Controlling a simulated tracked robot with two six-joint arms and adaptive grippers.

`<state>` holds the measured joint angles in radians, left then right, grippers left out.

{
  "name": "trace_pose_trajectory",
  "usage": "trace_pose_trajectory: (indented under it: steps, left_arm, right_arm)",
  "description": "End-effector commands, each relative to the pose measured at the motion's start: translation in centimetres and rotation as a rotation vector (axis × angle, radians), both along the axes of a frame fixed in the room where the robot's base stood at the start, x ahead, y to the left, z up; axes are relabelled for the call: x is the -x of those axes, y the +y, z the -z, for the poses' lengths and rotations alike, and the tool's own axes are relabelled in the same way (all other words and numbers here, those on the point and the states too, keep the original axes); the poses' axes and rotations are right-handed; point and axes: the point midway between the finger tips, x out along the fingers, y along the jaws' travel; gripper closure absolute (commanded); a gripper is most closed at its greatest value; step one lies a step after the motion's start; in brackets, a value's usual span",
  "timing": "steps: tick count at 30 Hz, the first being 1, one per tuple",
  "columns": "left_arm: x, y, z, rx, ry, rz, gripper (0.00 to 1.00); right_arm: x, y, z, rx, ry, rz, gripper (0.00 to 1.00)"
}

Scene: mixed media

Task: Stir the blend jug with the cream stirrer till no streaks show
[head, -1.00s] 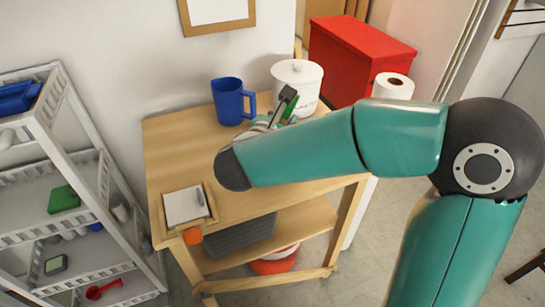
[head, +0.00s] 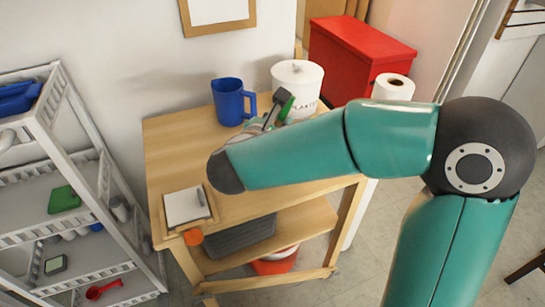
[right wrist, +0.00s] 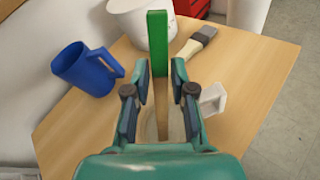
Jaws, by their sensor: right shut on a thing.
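My right gripper (right wrist: 161,80) is shut on a stirrer (right wrist: 157,45) with a green upper part and a tan, wood-like lower part; no cream colour shows on it. In the right wrist view, a white jug with a side handle (right wrist: 213,99) stands below the fingers. The stirrer's lower part runs down towards this jug. My gripper hides most of the jug, so its contents and any streaks cannot be seen. In the head view, my right arm covers the jug, and only the stirrer's green part (head: 287,108) shows beside the fingers. My left gripper is not in view.
A blue jug (head: 232,102) and a white tub (head: 298,80) stand at the back of the wooden table (head: 172,150). A brush (right wrist: 203,36) lies near the tub. A notepad (head: 187,206) lies at front left. A paper roll (head: 393,86) and red box (head: 360,55) are beyond.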

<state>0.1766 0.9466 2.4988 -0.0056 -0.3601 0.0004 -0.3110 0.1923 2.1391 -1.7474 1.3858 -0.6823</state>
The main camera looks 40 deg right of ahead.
Motion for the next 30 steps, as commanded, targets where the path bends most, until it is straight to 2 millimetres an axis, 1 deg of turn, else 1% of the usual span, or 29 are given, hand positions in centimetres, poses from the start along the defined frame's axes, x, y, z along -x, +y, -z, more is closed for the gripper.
trace_pose_trajectory:
  steps: [4,7,30]
  left_arm:
    - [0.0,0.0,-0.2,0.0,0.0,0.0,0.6]
    - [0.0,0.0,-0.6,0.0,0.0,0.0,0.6]
    - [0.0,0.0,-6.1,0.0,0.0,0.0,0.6]
  right_arm:
    - [0.0,0.0,-0.1,0.0,0.0,0.0,1.0]
    - [0.0,-0.2,-0.7,-0.001,-0.001,0.0,1.0]
    - [0.8,-3.3,-7.8,0.0,-0.002,0.002,1.0]
